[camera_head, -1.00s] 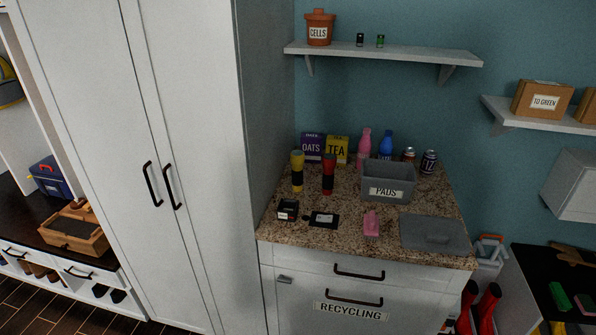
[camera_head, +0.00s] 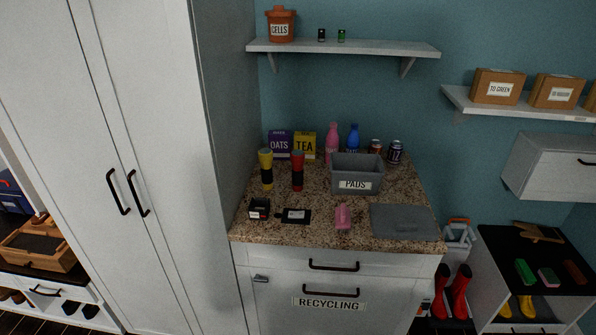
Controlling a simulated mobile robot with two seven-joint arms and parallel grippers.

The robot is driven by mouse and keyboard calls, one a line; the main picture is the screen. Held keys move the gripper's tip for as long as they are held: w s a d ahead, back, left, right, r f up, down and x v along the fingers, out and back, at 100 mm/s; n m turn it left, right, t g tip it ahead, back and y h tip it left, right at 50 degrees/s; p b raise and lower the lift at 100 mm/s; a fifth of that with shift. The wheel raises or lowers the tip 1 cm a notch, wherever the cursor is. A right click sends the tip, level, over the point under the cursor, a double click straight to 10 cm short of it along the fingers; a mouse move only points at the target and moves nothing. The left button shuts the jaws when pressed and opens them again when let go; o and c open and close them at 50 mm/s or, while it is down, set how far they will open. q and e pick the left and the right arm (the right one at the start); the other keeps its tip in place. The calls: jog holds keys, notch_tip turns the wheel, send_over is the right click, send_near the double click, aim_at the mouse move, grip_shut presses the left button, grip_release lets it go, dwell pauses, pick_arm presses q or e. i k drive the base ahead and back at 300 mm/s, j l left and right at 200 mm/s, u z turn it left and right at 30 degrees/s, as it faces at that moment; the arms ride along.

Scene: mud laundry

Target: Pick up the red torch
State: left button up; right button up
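The red torch (camera_head: 297,171), red with a black grip band, stands upright on the granite counter (camera_head: 270,228). A yellow torch (camera_head: 266,170) of the same shape stands just to its left, a small gap apart. The purple OATS box (camera_head: 280,144) and the yellow TEA box (camera_head: 305,146) stand behind them. The grey PADS bin (camera_head: 358,174) stands to the right of the red torch. Neither of my grippers shows in the head view.
In front of the torches lie a small black box (camera_head: 259,209), a black card-like item (camera_head: 294,215) and a pink object (camera_head: 343,216). A grey lid (camera_head: 404,222) lies at right. The tall white cabinet (camera_head: 150,120) borders the counter's left; a shelf (camera_head: 345,49) hangs above.

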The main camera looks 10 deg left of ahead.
aim_at(297, 155)
jog(key=i+l, duration=0.2)
jog(key=l, duration=0.15)
jog(key=i+l+u, duration=0.1)
jog(key=i+l, duration=0.35)
jog(key=l, duration=0.2)
